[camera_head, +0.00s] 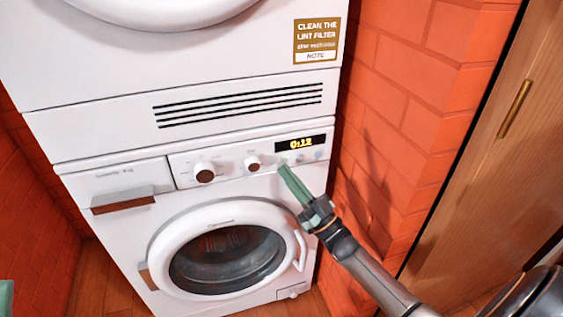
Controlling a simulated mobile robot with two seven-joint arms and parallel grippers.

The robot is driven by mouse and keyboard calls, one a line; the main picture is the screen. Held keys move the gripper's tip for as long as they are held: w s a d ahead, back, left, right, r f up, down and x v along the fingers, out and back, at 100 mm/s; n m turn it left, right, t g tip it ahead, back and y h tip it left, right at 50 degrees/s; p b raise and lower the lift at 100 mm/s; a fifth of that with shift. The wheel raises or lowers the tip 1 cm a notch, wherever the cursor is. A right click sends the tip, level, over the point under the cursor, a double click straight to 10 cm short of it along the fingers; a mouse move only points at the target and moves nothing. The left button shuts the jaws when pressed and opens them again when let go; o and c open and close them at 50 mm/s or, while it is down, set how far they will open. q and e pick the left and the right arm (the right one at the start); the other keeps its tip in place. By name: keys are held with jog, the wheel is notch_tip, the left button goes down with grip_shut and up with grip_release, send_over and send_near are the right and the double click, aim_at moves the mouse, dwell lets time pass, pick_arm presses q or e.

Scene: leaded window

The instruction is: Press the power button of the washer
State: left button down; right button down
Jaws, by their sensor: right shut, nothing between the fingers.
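The white washer (105,238) stands below a white dryer (90,70). Its control panel has two knobs, a lit display (300,143) reading 0:12, and a row of small buttons (301,157) under the display. My right gripper (283,168) is shut and empty, with its green fingers pointing up at the panel. Its tips are at the left end of the button row and cover part of the panel there. I cannot tell whether the tips touch a button or which one is the power button. A green piece at the lower left edge may be my left gripper; its fingers are not visible.
The round washer door (228,258) is closed below the panel. An orange brick wall (405,90) rises close on the right, beside a wooden cabinet door (500,150) with a brass handle. The detergent drawer (120,178) is at the panel's left.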

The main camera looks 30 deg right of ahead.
jog(key=shift+s+a+p, duration=0.25)
jog(key=shift+s+p, duration=0.3)
jog(key=shift+s, duration=0.4)
jog(key=shift+s+a+p, duration=0.2)
jog(key=shift+s+p, duration=0.35)
jog(key=shift+s, duration=0.45)
jog(key=shift+s+a+p, duration=0.25)
jog(key=shift+s+p, duration=0.3)
jog(key=shift+s, duration=0.4)
